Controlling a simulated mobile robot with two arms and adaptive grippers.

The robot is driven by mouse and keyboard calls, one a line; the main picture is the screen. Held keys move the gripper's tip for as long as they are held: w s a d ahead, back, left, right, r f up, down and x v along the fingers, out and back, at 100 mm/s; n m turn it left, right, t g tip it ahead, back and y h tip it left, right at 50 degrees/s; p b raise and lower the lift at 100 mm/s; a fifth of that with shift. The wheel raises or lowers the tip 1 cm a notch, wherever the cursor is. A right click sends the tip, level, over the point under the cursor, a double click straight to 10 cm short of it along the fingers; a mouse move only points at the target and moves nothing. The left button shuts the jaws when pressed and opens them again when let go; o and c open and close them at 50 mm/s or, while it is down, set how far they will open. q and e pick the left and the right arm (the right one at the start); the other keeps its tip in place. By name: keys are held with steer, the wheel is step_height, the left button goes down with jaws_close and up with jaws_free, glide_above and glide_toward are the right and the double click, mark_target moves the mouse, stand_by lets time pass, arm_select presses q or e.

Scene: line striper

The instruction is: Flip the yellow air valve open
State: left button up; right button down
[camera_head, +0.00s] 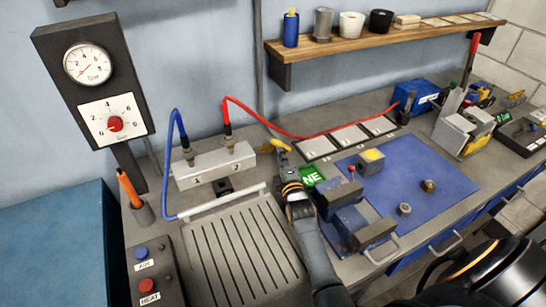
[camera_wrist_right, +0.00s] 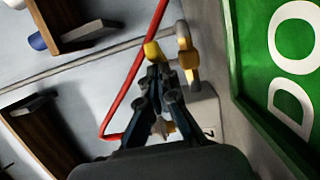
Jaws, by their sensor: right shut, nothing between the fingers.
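The yellow air valve (camera_head: 280,145) is at the back of the bench, right of a metal block with hoses. Its yellow handle also shows in the right wrist view (camera_wrist_right: 152,51), just past my fingertips. A brassy, yellowish fitting (camera_wrist_right: 188,60) is beside it. My right gripper (camera_head: 284,167) is shut and empty, its tips close to the valve in the head view. In the right wrist view my right fingertips (camera_wrist_right: 158,74) appear right at the handle; I cannot tell whether they touch. My left gripper is not in view.
The hose block (camera_head: 215,165) carries blue and red hoses. A green sign (camera_head: 313,177) stands right of my gripper. A blue mat (camera_head: 415,180) with metal blocks lies farther right. A slotted plate (camera_head: 240,250) is at the front. A gauge panel (camera_head: 92,85) stands at left.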

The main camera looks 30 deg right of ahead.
steer(key=shift+d, duration=0.3)
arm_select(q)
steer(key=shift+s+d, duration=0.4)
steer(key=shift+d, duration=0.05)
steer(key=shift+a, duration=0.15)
arm_select(e)
steer(key=shift+r, duration=0.25)
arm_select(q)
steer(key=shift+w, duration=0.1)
arm_select(e)
step_height(320, 180, up, 10)
steer(key=shift+f, duration=0.25)
